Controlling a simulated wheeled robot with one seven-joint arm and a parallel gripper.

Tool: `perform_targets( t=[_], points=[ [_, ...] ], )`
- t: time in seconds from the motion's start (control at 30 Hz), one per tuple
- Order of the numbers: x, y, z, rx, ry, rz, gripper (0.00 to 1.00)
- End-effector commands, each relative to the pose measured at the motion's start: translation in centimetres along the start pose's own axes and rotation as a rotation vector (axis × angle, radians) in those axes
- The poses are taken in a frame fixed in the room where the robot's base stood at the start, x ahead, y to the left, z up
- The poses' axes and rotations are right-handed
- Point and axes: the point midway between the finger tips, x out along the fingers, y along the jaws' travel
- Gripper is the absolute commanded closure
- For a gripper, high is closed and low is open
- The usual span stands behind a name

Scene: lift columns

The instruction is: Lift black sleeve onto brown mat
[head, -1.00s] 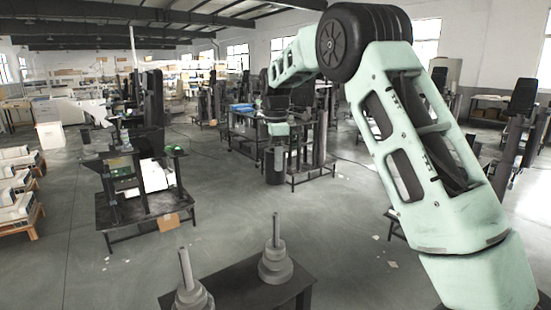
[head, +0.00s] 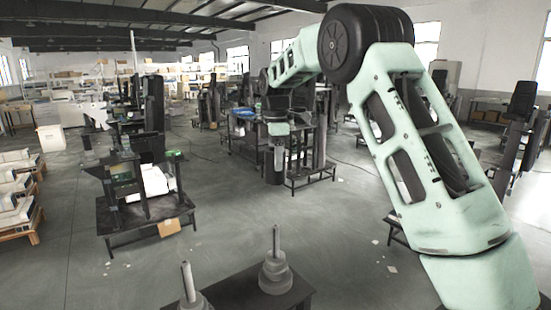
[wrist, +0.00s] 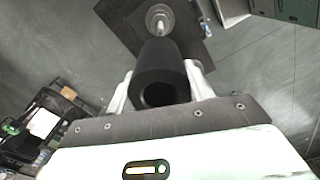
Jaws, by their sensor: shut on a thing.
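The black sleeve (wrist: 160,62) is a dark hollow cylinder, its open end facing the wrist camera. My gripper (wrist: 160,88) is shut on it, with a pale finger on each side. In the head view my gripper (head: 278,146) hangs from the arm, and the sleeve (head: 274,168) shows below it as a dark upright cylinder. In the wrist view a grey post (wrist: 159,22) on a dark table lies beyond the sleeve's far end, apart from it as far as I can tell. I cannot make out a brown mat in either view.
Two grey stepped posts (head: 275,272) stand on a dark table (head: 236,290) at the bottom of the head view. A low dark stand with equipment (head: 148,218) is at left, with pallets (head: 20,205) beyond. Grey floor (head: 225,215) lies open between them.

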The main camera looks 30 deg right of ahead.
Motion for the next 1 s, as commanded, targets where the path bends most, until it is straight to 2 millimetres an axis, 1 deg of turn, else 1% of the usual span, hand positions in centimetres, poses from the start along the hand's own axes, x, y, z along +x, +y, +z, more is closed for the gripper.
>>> perform_targets(
  t=[0.03,1.0],
  points=[
    [-0.6,0.0,0.0,0.000,0.001,0.003,0.75],
    [-5.0,0.0,0.0,0.000,0.001,0.003,0.75]
  ],
)
